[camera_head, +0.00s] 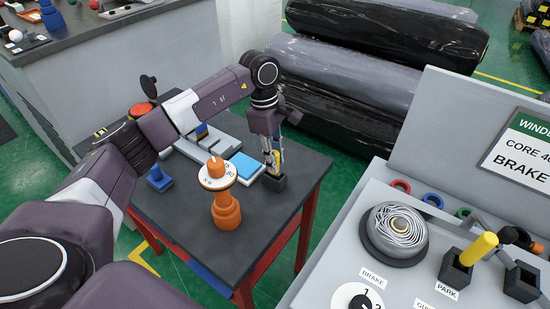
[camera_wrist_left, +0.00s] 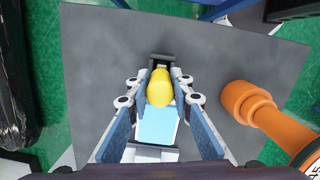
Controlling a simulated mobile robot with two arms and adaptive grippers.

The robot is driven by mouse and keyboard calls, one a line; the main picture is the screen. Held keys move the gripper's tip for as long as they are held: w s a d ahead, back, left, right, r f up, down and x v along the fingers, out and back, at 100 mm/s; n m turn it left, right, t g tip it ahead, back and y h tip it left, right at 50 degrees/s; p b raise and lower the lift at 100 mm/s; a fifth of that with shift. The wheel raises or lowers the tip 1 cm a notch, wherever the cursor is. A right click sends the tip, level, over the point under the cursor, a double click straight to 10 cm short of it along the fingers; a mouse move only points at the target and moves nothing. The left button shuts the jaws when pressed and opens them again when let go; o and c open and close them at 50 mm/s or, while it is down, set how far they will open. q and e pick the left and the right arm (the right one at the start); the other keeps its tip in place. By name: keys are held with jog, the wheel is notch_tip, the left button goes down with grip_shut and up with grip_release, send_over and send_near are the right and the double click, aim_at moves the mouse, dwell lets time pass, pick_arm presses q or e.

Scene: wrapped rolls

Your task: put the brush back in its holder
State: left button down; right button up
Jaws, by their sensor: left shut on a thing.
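My left gripper (camera_head: 273,163) is shut on the brush's yellow handle (camera_wrist_left: 159,88). It points down over the far right part of the dark table. A small dark block (camera_head: 274,182), which looks like the holder, stands directly below the fingertips near the table's right edge. It also shows just beyond the yellow handle in the left wrist view (camera_wrist_left: 161,60). The brush looks roughly upright. Its lower end is hidden by the fingers and block, so I cannot tell whether it is inside. My right gripper is not in view.
An orange pedestal with a white dial (camera_head: 226,205) stands close to my left gripper. A light blue pad (camera_head: 245,167) lies beside the gripper. A grey console (camera_head: 410,265) with a yellow lever (camera_head: 478,249) is at right. The table's front part is clear.

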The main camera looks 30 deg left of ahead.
pick_arm(q)
jog(key=shift+f, duration=0.1)
jog(key=c, duration=1.6)
grip_release()
jog(key=r, duration=0.4)
jog(key=a+r, duration=0.1)
jog(key=r, duration=0.7)
jog(key=shift+a, duration=0.35)
